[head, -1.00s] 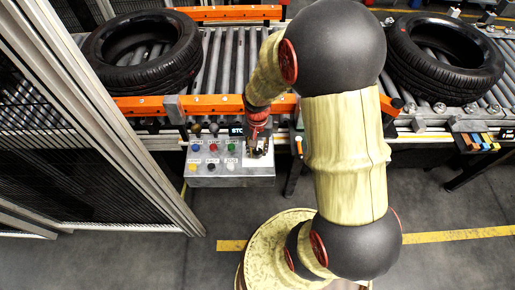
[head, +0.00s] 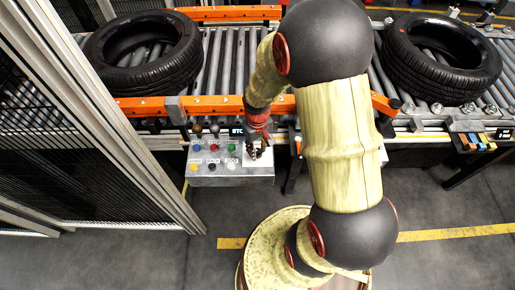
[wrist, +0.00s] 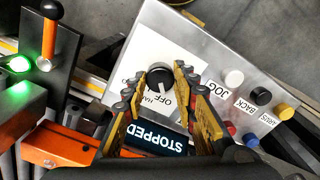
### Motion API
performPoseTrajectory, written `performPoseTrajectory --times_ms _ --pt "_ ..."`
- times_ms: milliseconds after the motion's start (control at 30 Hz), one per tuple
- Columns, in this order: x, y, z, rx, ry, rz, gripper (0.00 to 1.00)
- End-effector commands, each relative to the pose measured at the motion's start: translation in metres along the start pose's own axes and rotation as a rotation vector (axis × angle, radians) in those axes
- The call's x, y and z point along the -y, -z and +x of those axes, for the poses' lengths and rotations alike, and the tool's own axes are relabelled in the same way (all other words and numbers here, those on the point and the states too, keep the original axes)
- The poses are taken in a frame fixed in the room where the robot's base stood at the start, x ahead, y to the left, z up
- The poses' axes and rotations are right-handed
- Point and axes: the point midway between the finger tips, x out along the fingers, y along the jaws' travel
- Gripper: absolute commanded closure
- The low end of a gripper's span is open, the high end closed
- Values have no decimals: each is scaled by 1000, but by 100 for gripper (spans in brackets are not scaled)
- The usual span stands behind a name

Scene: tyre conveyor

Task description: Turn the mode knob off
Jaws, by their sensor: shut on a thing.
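The mode knob (wrist: 160,76) is a black round knob on a white plate of the grey control box, with the labels OFF and HAND beside it in the wrist view. My gripper (wrist: 158,82) is shut on the knob, with one finger on either side of it. The exact setting of its pointer is hard to read. A display (wrist: 160,137) beside it reads STOPPED. In the head view my gripper (head: 254,152) is at the right end of the control box (head: 232,181), and the knob is hidden there.
Coloured push buttons (head: 213,148) sit left of the knob on the box. Behind is a roller conveyor with orange rails (head: 150,107) and two tyres (head: 145,55) (head: 440,60). A mesh fence (head: 75,120) stands at the left. A lever (wrist: 53,30) is near a green light.

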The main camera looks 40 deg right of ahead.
Motion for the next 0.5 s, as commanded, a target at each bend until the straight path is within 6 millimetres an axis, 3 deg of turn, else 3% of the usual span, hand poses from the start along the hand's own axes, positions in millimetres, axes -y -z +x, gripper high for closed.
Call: performPoseTrajectory --times_ms 500 --pt "0 0 0 0 0 -50 97"
